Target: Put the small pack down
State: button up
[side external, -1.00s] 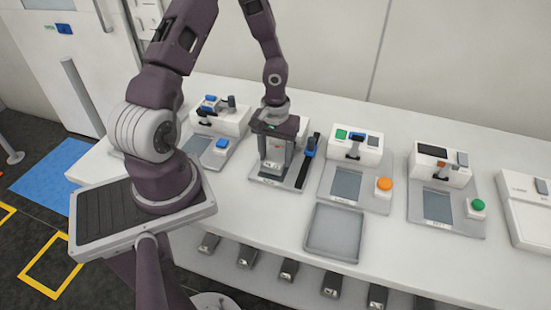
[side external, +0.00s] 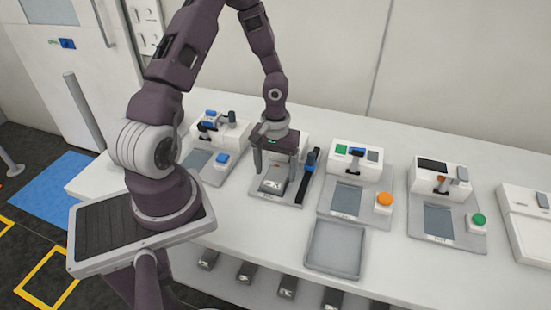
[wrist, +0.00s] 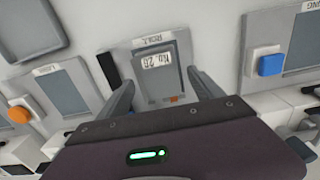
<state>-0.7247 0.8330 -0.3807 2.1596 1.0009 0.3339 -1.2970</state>
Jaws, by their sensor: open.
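The small pack (side external: 272,182) is grey with a pale printed label, and lies on the pad of the second station from the left (side external: 256,193). In the wrist view the pack (wrist: 162,78) lies on the pad below a label strip that appears to read "ROLL". My gripper (side external: 276,168) is open over the pack, with one finger on each side. In the wrist view my gripper's fingers (wrist: 163,84) stand apart from the pack's sides. Its far end is partly hidden by my gripper.
An empty grey tray (side external: 335,248) lies front right.

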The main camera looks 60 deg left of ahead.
notch_tip(320, 180, up, 10)
notch_tip(320, 180, up, 7)
jog(key=m+y, duration=0.2)
send_over(276, 177)
jog(key=s+d, duration=0.2)
jog(key=d, duration=0.1)
jog(key=s+d+r+m+t+h, duration=0.2)
jog(key=s+d+r+m+t, duration=0.3)
jog(key=s+d+r, duration=0.6)
jog(key=shift+d+r+m+t, duration=0.3)
jog(key=shift+d+r+m, duration=0.3)
jog(key=shift+m, duration=0.4)
